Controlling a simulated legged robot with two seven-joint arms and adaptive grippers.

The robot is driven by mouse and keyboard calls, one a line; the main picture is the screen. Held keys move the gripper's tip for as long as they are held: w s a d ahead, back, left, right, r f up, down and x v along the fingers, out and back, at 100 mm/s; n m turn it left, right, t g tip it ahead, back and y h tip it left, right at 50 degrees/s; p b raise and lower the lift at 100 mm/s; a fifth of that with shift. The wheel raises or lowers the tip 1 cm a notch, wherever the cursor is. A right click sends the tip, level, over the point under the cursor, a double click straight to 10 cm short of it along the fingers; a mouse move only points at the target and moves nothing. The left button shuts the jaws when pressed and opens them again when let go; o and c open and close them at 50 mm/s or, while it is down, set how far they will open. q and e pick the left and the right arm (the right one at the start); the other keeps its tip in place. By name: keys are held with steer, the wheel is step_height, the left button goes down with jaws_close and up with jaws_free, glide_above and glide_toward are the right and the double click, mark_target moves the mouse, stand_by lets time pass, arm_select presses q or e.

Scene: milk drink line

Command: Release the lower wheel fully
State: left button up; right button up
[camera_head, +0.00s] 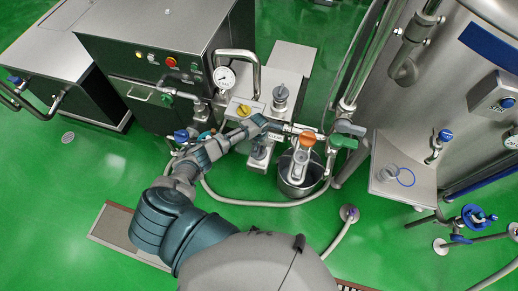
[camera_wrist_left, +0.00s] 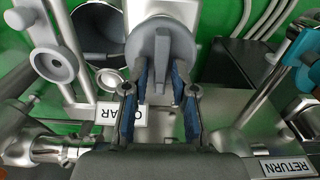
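A grey wheel (camera_wrist_left: 162,45), a round disc with a raised bar across it, is at the top middle of the left wrist view. My left gripper (camera_wrist_left: 160,92) has its two dark-blue-padded fingers spread apart on either side of the bar. There are gaps beside the bar, and whether a fingertip touches the disc is unclear. In the head view my left gripper (camera_head: 260,124) reaches in beside the CLEAR label (camera_head: 275,138), and its fingertips are hard to make out. I cannot tell for sure which head-view part is this wheel. My right gripper is not in view.
An orange handle (camera_head: 306,140) stands above a steel bucket (camera_head: 297,182). A grey knob (camera_head: 280,92), a yellow knob (camera_head: 243,110) and a pressure gauge (camera_head: 225,77) crowd the area. A RETURN label (camera_wrist_left: 289,167) is at lower right in the wrist view. Green floor (camera_head: 110,165) is open at left.

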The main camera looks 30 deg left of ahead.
mark_target(259, 148)
arm_select(q)
steer(key=shift+s+f, duration=0.15)
steer(key=shift+f, duration=0.05)
steer(key=shift+r, duration=0.1)
step_height(259, 148, up, 12)
stand_by(0.4)
stand_by(0.4)
